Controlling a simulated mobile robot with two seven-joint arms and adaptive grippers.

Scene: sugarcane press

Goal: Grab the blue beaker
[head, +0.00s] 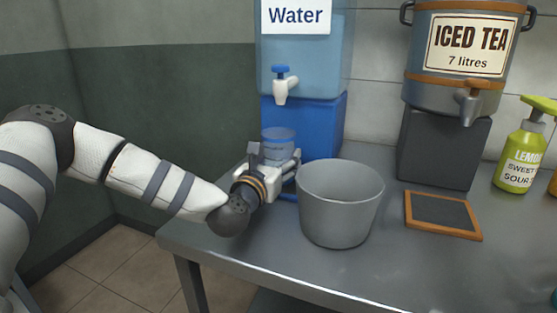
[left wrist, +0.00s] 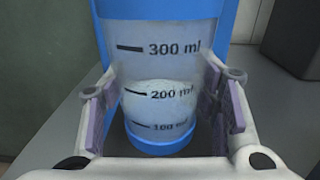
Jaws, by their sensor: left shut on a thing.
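The blue beaker (head: 278,141) stands below the water tap at the left end of the metal table, in front of the blue block. It is clear with a blue rim and has ml marks, which show in the left wrist view (left wrist: 160,75). My left gripper (head: 279,164) is shut on the beaker from the front, with one purple-padded finger on each side in the left wrist view (left wrist: 165,112). The beaker looks upright, and its lower part is partly hidden by the gripper in the head view. My right gripper is not in view.
A grey metal bucket (head: 340,212) stands just right of my left gripper. The water dispenser (head: 305,65) is on a blue block (head: 318,125) behind. The front right table is clear.

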